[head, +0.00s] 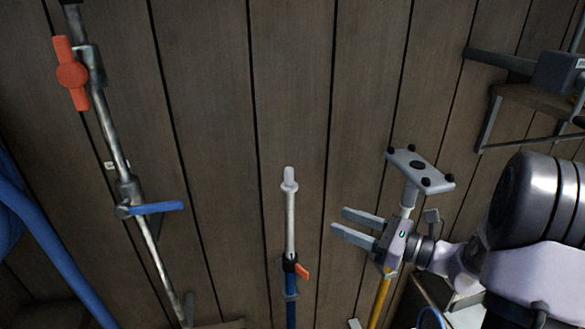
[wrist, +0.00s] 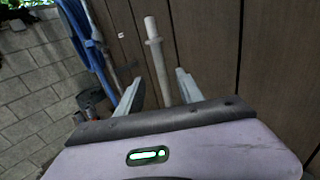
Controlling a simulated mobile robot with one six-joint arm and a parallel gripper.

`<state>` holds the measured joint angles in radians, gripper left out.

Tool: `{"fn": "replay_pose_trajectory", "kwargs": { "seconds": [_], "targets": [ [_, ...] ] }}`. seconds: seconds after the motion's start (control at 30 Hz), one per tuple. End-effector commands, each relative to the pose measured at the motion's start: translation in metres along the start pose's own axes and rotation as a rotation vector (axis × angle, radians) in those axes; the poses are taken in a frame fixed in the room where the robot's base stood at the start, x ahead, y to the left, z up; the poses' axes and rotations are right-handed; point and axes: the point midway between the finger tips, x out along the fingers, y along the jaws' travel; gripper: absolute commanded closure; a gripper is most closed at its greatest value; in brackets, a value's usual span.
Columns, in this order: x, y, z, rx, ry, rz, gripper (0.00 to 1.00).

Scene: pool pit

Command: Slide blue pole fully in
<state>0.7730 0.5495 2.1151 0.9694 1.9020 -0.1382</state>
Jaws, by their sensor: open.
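The blue pole (head: 291,312) stands upright by the plank wall, low in the middle of the head view. Its pale inner tube (head: 291,225) sticks well up out of the blue part and has a collar and a rounded white tip. A red lever clamp (head: 297,268) sits where the tubes meet. My gripper (head: 339,220) is open and empty, right of the tube, with its fingers pointing left toward it. In the wrist view the pale tube (wrist: 159,62) shows ahead, between the open fingers (wrist: 159,78) in the picture. The blue part is not clearly visible there.
A metal pole (head: 113,140) with a red handle (head: 72,74) and a blue handle (head: 158,207) is at the left. A yellow pole (head: 380,300) stands below my gripper. A shelf (head: 535,97) is at upper right. Bare wall lies left of the tube.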

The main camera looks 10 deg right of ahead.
Motion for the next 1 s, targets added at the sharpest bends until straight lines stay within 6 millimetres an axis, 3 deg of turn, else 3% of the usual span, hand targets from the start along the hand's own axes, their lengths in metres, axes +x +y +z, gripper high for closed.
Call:
{"fn": "replay_pose_trajectory", "kwargs": {
  "seconds": [0.13, 0.4, 0.6, 0.8, 1.0],
  "targets": [
    [0.023, -0.001, -0.002, 0.006, -0.005, -0.001, 0.56],
    [0.103, 0.001, -0.002, 0.005, -0.002, 0.003, 0.56],
    [0.148, 0.001, -0.002, 0.005, -0.002, 0.002, 0.56],
    [0.170, 0.000, -0.003, 0.004, -0.002, 0.000, 0.56],
    [0.173, 0.000, -0.003, 0.004, -0.001, -0.002, 0.56]
  ]
}}
